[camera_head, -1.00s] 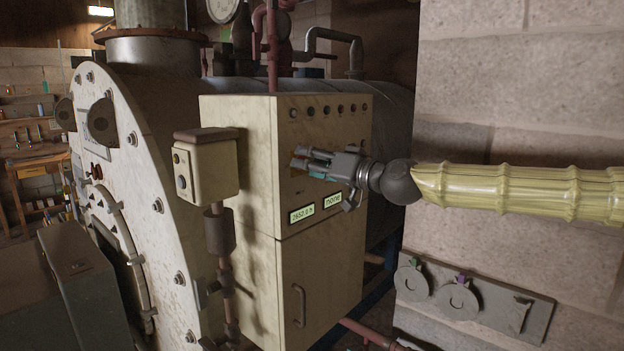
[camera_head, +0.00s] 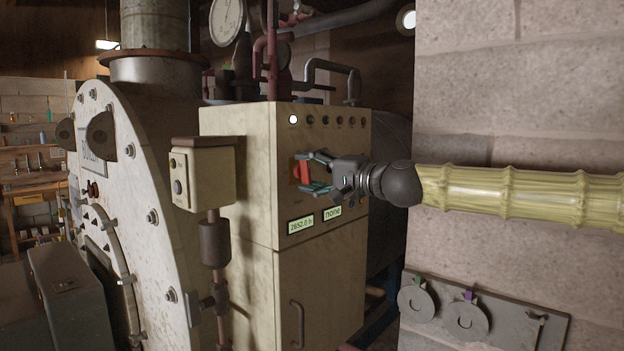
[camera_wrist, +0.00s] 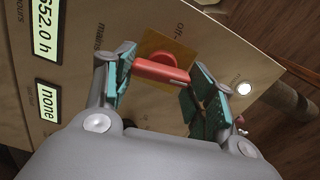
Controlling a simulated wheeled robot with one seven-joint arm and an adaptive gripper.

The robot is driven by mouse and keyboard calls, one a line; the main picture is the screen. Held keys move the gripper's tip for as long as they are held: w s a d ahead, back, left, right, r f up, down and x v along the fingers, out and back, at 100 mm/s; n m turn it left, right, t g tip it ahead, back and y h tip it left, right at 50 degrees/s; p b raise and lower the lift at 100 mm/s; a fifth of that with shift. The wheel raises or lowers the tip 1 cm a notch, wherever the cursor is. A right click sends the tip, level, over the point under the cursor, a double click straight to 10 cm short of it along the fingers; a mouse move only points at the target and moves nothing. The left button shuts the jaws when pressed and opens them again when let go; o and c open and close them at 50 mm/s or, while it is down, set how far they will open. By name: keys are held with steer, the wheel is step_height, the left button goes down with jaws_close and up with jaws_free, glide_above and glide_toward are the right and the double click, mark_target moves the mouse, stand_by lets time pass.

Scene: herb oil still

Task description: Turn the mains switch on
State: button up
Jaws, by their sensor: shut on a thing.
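The mains switch is a red bar handle (camera_head: 304,172) on an orange-yellow plate (camera_wrist: 168,52), on the front of a cream control cabinet (camera_head: 245,160). In the wrist view the red handle (camera_wrist: 162,71) lies crosswise between my teal finger pads, near the printed words "mains" and "off". My gripper (camera_head: 313,173) reaches in from the right and is shut on the handle, one finger at each end. The leftmost lamp (camera_head: 293,119) in the cabinet's top row glows white; it also shows in the wrist view (camera_wrist: 244,89). The other lamps are dark.
Two displays (camera_head: 316,219) below the switch read about "2652.0 h" and "none". A small cream box (camera_head: 203,175) on a post stands left of the cabinet. A block wall (camera_head: 520,100) is close on the right, with a plate of round discs (camera_head: 416,302) low on it.

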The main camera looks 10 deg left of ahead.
steer(key=shift+m+b, duration=0.35)
steer(key=shift+m, duration=0.75)
steer(key=o, duration=1)
steer(key=v, duration=1.2)
steer(key=shift+d+f, duration=0.1)
steer(key=shift+w, duration=0.1)
